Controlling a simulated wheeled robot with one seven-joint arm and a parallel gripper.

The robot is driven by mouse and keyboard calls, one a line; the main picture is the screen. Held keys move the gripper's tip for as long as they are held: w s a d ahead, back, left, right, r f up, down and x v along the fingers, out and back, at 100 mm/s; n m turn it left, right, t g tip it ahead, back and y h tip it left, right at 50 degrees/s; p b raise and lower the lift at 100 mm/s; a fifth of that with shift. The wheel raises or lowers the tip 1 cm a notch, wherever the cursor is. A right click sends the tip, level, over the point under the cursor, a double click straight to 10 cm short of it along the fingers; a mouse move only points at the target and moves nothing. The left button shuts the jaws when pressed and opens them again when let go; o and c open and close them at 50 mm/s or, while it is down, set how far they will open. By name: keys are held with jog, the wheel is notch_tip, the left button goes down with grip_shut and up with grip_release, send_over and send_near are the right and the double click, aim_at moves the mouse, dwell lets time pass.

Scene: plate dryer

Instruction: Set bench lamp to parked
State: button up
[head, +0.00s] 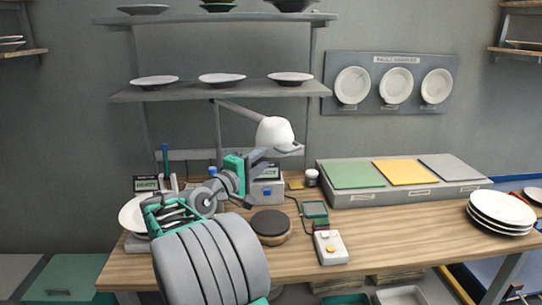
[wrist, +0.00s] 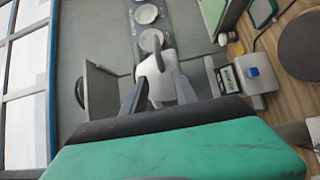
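The bench lamp has a white shade (head: 274,131) on a grey arm that slopes down to it from a post under the wall shelf. The shade hangs above the back of the bench. My gripper (head: 278,151) is at the lower edge of the shade, with its fingers spread. In the wrist view the white shade (wrist: 157,70) shows beyond and between the two fingers of my gripper (wrist: 158,82). I cannot tell whether a finger touches the shade. The lamp's joint is small and no parked mark is readable.
Below my gripper is a grey box (head: 267,190) with a small screen and blue button. A round dark disc (head: 270,223), a control box (head: 330,247) and a plate stack (head: 502,210) stand on the bench. Shelves with plates (head: 221,79) hang behind.

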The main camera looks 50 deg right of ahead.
aim_at(277, 149)
jog(key=d+p, duration=0.1)
jog(key=d, duration=0.4)
jog(key=shift+d+r, duration=0.1)
jog(key=shift+d, duration=0.2)
grip_shut()
jog(key=c, duration=0.7)
grip_release()
jog(key=o, duration=0.7)
